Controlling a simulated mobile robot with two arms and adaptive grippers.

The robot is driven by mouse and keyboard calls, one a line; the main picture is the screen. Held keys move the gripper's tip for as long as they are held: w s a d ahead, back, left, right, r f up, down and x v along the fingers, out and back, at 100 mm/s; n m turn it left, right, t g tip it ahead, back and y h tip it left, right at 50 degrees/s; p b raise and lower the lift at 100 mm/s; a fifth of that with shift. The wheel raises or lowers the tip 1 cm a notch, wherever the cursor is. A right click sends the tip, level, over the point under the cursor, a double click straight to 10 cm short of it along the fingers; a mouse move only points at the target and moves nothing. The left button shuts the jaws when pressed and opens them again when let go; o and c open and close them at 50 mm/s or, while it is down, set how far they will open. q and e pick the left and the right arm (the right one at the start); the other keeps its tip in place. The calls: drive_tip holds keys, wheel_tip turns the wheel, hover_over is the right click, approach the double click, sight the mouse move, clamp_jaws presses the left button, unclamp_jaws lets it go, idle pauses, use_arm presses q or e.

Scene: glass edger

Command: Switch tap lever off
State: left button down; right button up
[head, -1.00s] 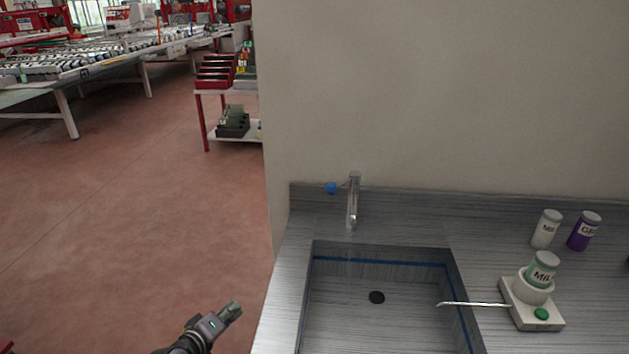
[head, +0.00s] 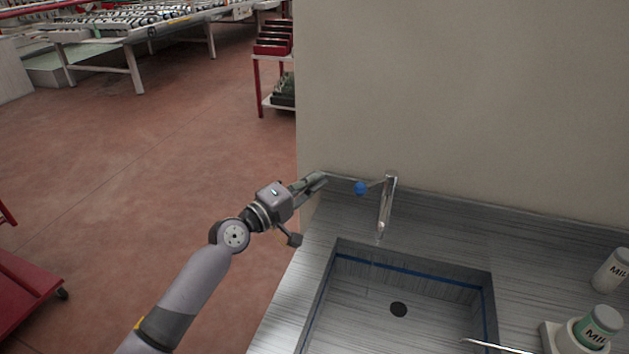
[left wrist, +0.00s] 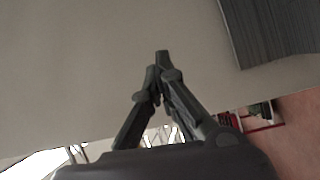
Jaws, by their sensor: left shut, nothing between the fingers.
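The tap (head: 387,208) stands at the back of the sink counter in the head view. Its lever ends in a blue knob (head: 361,188) and points left. A faint stream seems to fall from the spout. My left gripper (head: 318,178) is to the left of the blue knob, apart from it, with its fingers pointing right toward the wall side. In the left wrist view its fingers (left wrist: 162,58) are shut and hold nothing. The tap and lever do not show in that view. My right gripper is not in view.
The sink basin (head: 440,330) is sunk in the grey counter (head: 530,238), which meets a beige wall (head: 460,90). White and green-labelled bottles (head: 600,325) stand at the right. A red trolley (head: 25,285) is at the left. Floor left of the counter is open.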

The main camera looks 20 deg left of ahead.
sight(373, 183)
use_arm(q)
drive_tip(key=w+d+p, duration=0.3)
drive_tip(key=d, duration=0.2)
drive_tip(key=shift+d+f, duration=0.3)
drive_tip(key=shift+d, duration=0.1)
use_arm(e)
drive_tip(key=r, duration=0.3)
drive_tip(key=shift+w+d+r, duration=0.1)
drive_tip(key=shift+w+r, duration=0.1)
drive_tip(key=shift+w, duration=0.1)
